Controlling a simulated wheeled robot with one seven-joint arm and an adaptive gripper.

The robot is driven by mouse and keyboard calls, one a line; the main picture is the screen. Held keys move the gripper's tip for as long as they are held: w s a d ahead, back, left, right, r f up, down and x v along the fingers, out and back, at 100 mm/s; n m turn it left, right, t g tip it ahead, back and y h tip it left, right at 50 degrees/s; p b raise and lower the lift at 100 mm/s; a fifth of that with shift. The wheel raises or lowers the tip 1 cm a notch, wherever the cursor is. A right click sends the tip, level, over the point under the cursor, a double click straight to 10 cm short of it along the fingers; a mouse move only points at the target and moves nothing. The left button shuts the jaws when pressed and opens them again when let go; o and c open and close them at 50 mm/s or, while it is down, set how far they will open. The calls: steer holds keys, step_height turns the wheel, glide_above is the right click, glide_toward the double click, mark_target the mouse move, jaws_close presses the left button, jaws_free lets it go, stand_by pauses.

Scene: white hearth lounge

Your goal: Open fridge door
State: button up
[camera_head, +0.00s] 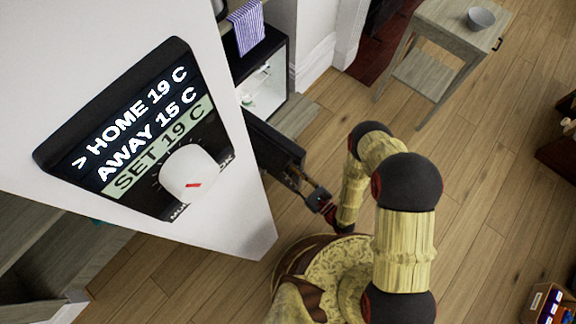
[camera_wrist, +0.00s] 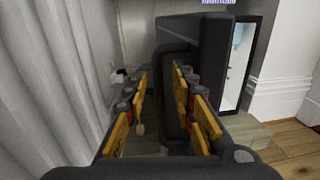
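The dark fridge (camera_head: 283,50) stands beyond the white wall in the head view, with its lit interior (camera_head: 262,85) showing. Its black door (camera_head: 272,145) stands swung out from the body. In the wrist view the door (camera_wrist: 212,50) fills the centre, with the interior (camera_wrist: 238,65) to its right. A dark looped handle (camera_wrist: 172,60) is on the door. My gripper (camera_head: 312,193) is at the door's outer end. In the wrist view my gripper (camera_wrist: 160,95) has its orange-padded fingers apart, with the handle bar between or just beyond them; contact is unclear.
A white wall with a thermostat (camera_head: 135,125) blocks the left of the head view. A wooden side table (camera_head: 455,45) with a grey bowl (camera_head: 481,19) stands at the upper right. A box (camera_head: 548,303) lies at the lower right. Wooden floor (camera_head: 480,190) is clear between them.

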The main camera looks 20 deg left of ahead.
steer(key=shift+v, duration=2.55)
